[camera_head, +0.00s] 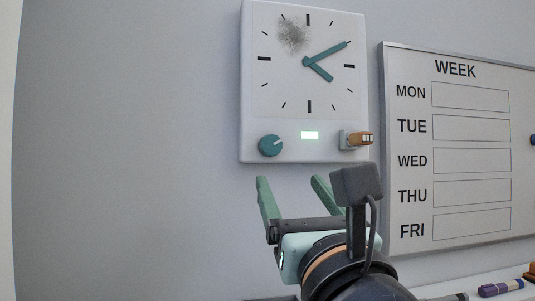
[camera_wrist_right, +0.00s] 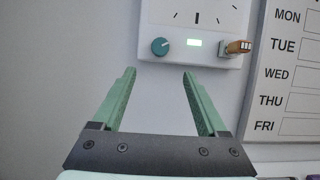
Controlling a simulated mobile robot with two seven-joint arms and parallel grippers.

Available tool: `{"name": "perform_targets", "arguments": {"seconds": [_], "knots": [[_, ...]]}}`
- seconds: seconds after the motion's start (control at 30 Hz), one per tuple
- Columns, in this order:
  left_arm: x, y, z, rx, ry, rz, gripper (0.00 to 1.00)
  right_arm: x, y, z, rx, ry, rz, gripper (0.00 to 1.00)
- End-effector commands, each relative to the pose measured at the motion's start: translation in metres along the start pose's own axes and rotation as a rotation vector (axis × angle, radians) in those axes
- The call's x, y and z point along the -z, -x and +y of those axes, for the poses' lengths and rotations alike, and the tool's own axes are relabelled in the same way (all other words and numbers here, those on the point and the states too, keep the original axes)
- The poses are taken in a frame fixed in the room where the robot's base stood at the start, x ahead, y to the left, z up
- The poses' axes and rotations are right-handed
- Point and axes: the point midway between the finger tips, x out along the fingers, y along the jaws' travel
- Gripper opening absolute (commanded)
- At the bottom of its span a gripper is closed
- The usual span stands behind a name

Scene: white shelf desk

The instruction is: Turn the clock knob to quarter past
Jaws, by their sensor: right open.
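A white square wall clock (camera_head: 268,88) hangs in the upper middle of the head view. It has black tick marks and teal hands (camera_head: 318,65); the long hand points up and right near the two o'clock mark, the short one down and right. A round teal knob (camera_head: 270,145) with a pale mark sits at its lower left; it also shows in the right wrist view (camera_wrist_right: 160,47). My right gripper (camera_head: 290,180) is open and empty below the clock, its green fingers (camera_wrist_right: 158,75) apart and not touching the knob. My left gripper is not in view.
A small green lit display (camera_head: 310,135) and an orange-brown plug-like part (camera_head: 361,139) are on the clock's lower front. A WEEK whiteboard (camera_head: 460,150) hangs to the right. Markers (camera_head: 502,288) lie on a ledge at lower right. The wall left of the clock is bare.

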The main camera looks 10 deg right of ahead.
Motion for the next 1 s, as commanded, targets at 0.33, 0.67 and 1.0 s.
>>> {"name": "perform_targets", "arguments": {"seconds": [0.33, 0.67, 1.0], "knots": [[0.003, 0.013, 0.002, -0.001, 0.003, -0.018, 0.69, -0.002, -0.052, -0.001, 0.004, 0.001, 0.004, 0.76], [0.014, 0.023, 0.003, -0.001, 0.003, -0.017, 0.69, -0.002, -0.110, 0.000, 0.001, -0.002, 0.001, 0.76], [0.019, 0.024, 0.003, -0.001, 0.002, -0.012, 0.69, 0.000, -0.124, 0.000, -0.001, -0.002, 0.000, 0.76]]}}
